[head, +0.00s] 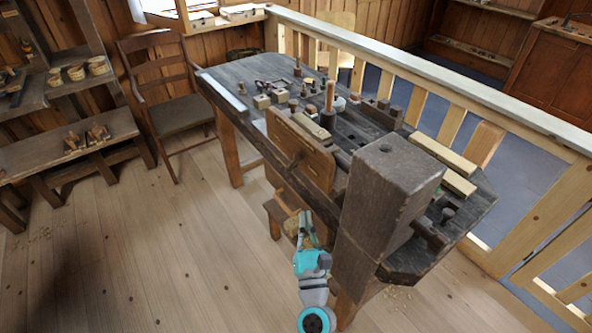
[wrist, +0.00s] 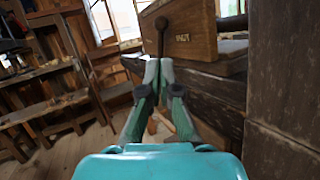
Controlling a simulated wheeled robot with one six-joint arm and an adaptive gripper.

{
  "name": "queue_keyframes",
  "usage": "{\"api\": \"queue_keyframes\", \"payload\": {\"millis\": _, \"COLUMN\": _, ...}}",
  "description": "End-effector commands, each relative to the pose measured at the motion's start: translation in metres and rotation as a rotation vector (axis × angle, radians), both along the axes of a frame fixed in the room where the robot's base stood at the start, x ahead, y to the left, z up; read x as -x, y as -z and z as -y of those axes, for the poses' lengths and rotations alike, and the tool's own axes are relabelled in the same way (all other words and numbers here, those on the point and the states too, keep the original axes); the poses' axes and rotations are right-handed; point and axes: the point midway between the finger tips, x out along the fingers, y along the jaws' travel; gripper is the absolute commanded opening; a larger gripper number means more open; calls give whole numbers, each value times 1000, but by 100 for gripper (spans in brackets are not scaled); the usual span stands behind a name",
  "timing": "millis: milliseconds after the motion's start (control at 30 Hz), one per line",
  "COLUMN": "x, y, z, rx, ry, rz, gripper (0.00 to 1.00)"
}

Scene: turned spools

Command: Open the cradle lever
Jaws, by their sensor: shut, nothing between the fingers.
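A dark thin lever with a round knob (wrist: 161,24) stands upright against a brown wooden board (wrist: 192,28) in the wrist view; I take it for the cradle lever. In the head view a short dark piece (head: 298,157) shows at the front of the same board (head: 318,168). My gripper (wrist: 158,68) has its fingertips together, with nothing between them. The tips appear at the lower end of the lever in the picture; I cannot tell if they touch it. In the head view my gripper (head: 304,222) is low in front of the bench, below the board.
The wooden workbench (head: 240,72) carries several spools, blocks and a tall post (head: 385,190) at its right end. A wooden chair (head: 170,100) and shelves (head: 75,145) stand at the left. A pale railing (head: 420,72) runs behind.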

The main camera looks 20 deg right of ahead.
Motion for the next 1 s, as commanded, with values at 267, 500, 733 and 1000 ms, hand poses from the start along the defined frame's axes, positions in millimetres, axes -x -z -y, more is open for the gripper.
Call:
{"api": "queue_keyframes", "payload": {"millis": 267, "x": -10, "y": -4, "z": 2, "rx": 3, "ry": 1, "rz": 1, "gripper": 0}}
{"api": "queue_keyframes", "payload": {"millis": 500, "x": -47, "y": -18, "z": 10, "rx": 3, "ry": 3, "rz": 3, "gripper": 0}}
{"api": "queue_keyframes", "payload": {"millis": 733, "x": -85, "y": -31, "z": 18, "rx": 2, "ry": 2, "rz": 2, "gripper": 0}}
{"api": "queue_keyframes", "payload": {"millis": 1000, "x": -119, "y": -43, "z": 24, "rx": 2, "ry": 1, "rz": 1, "gripper": 0}}
